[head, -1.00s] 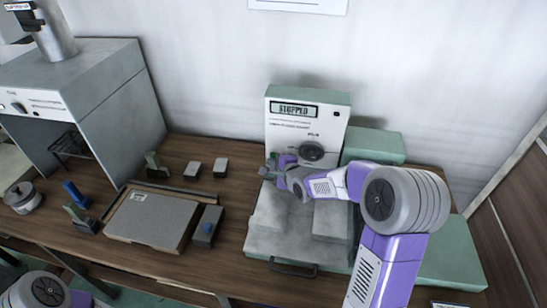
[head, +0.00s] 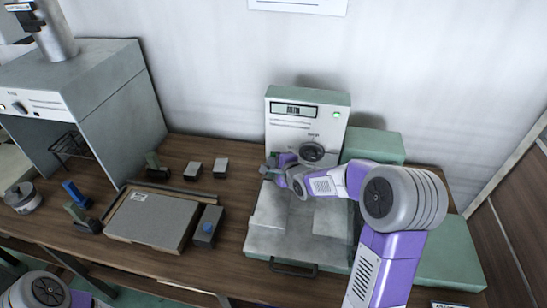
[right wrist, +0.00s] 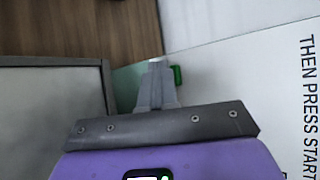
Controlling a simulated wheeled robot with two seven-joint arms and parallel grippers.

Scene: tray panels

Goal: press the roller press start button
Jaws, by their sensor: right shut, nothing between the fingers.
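The roller press (head: 310,95) stands against the wall, with a white front panel, a small display, a dark round knob and a lit green lamp. The display text is too small to read surely. My right gripper (head: 268,170) is at the lower left of the panel, fingers shut and empty. In the right wrist view its fingertips (right wrist: 155,66) are beside a small green button (right wrist: 178,76) at the edge of the white panel, which reads "THEN PRESS START". I cannot tell if they touch it. My left gripper is out of view.
A flat grey tray panel (head: 150,218) lies on the wooden table, with small blocks around it. A large grey cabinet (head: 120,100) stands at the left. Green boxes (head: 375,146) stand right of the press. My right arm passes over the press bed (head: 268,240).

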